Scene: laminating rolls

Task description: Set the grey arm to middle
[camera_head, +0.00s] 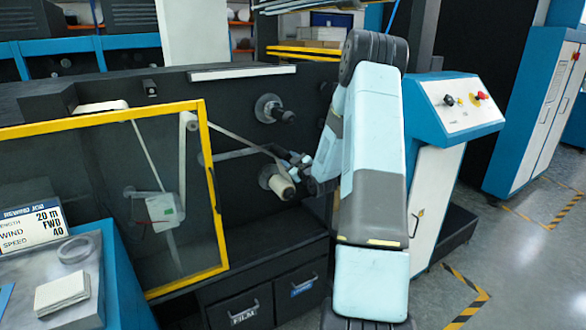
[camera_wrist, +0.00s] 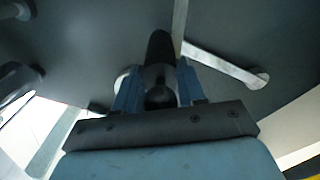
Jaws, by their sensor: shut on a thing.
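The grey arm (camera_head: 235,154) is a pale bar on the dark machine face, running nearly level to the right from a pivot beside the yellow frame. In the wrist view the grey arm (camera_wrist: 225,65) slants from its round pivot at the right to its free end near my fingers. My gripper (camera_head: 298,160) is at that free end. In the wrist view my gripper (camera_wrist: 158,88) is shut on a dark round handle (camera_wrist: 159,55), which appears to belong to the grey arm. The join between them is partly hidden.
A cream roll (camera_head: 281,186) on a spindle lies just below my gripper. A dark spindle (camera_head: 275,110) sticks out above. A pale film strip (camera_head: 245,140) runs close by. A yellow-framed guard (camera_head: 213,195) stands left, and a sloped control panel (camera_head: 462,103) right.

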